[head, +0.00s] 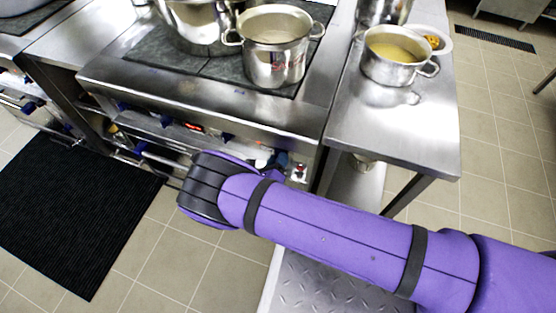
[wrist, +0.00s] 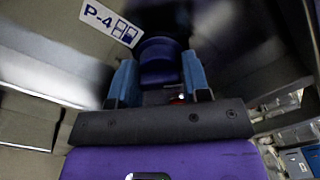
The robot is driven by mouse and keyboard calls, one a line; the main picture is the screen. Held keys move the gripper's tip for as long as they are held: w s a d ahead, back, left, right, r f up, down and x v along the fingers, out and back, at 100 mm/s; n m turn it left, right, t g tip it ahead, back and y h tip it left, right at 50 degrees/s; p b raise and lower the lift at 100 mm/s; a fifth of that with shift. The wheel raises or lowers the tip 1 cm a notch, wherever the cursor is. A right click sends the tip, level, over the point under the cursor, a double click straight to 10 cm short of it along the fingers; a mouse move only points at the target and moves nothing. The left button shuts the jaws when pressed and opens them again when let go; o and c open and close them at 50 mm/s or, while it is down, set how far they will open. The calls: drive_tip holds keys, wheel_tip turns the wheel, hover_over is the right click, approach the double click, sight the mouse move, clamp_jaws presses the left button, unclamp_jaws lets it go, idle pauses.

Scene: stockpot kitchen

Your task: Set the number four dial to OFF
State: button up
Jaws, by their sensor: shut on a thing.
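The number four dial (wrist: 160,58) is a dark blue knob in the wrist view, below a white label (wrist: 111,24) reading "P-4" with a small diagram of squares. My gripper (wrist: 161,78) has its two blue fingers on either side of the dial and is shut on it. In the head view my purple arm reaches to the right end of the stove front, and my gripper (head: 268,163) is at the panel there, mostly behind the wrist. The dial's pointer and any OFF mark cannot be made out.
The stove (head: 215,95) carries a large steel pot (head: 276,62) above the panel. A steel table (head: 395,125) with a soup pot (head: 396,65) stands right. A black mat (head: 75,205) lies on the floor.

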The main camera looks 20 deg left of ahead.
drive_tip(key=n, duration=0.4)
drive_tip(key=shift+s+n, duration=0.1)
drive_tip(key=shift+n, duration=1.9)
drive_tip(key=shift+f+n, duration=0.1)
drive_tip(key=shift+n, duration=0.2)
drive_tip(key=o, duration=0.9)
drive_tip(key=shift+c, duration=0.2)
drive_tip(key=s, duration=1)
drive_tip(key=shift+s+a, duration=0.35)
drive_tip(key=shift+a, duration=0.1)
